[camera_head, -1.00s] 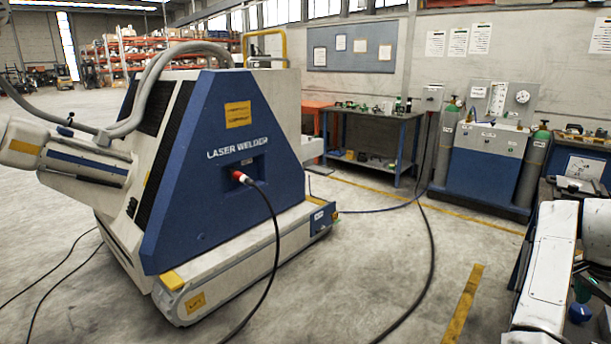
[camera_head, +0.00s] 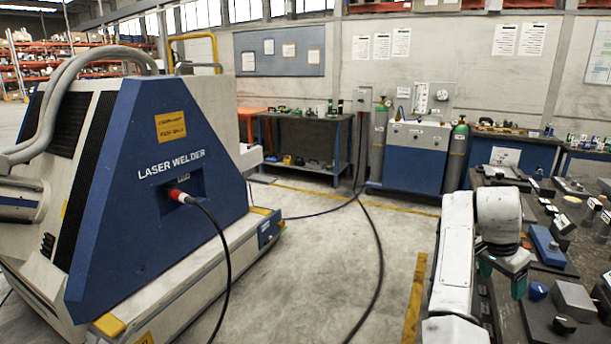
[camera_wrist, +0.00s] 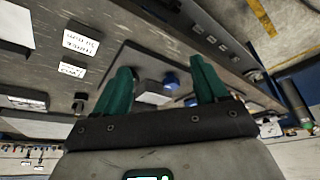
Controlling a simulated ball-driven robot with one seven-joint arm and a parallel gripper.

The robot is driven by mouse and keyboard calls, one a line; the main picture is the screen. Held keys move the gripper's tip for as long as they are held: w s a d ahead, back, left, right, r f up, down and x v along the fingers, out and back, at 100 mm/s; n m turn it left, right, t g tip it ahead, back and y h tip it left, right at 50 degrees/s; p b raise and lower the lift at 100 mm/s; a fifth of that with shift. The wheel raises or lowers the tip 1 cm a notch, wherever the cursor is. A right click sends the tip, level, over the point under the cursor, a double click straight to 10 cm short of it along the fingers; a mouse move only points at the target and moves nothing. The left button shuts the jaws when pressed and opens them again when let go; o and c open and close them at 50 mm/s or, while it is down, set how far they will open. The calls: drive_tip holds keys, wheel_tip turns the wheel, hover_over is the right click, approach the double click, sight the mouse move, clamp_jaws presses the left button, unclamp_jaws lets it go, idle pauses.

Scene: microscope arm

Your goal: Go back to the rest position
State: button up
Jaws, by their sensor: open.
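My gripper (camera_wrist: 160,88) shows in the wrist view with two green fingers spread apart and nothing between them. It is above a dark bench top; a grey block and a blue knob show beyond the fingertips. The fingers are small and partly hidden there.
A blue and white laser welder (camera_head: 170,180) fills the left, with a black cable running over the floor. A blue gas cabinet (camera_head: 415,155) with cylinders and a side table (camera_head: 300,148) stand along the back wall.

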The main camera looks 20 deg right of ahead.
drive_tip(key=s+a+f+n+t+p, duration=0.1)
drive_tip(key=s+a+f+n, duration=0.4)
drive_tip(key=a+f, duration=0.4)
drive_tip(key=s+a+f+n, duration=0.5)
drive_tip(key=a+f, duration=0.3)
drive_tip(key=s+a+f+n+y, duration=0.2)
drive_tip(key=s+a+n, duration=0.2)
drive_tip(key=s+a, duration=0.3)
drive_tip(key=s+a+f+n+y+p, duration=0.1)
drive_tip(key=s+a+n, duration=0.3)
drive_tip(key=s+a, duration=0.4)
drive_tip(key=a+f+y, duration=0.1)
drive_tip(key=a, duration=0.1)
drive_tip(key=shift+a+n, duration=0.3)
drive_tip(key=shift+a, duration=0.05)
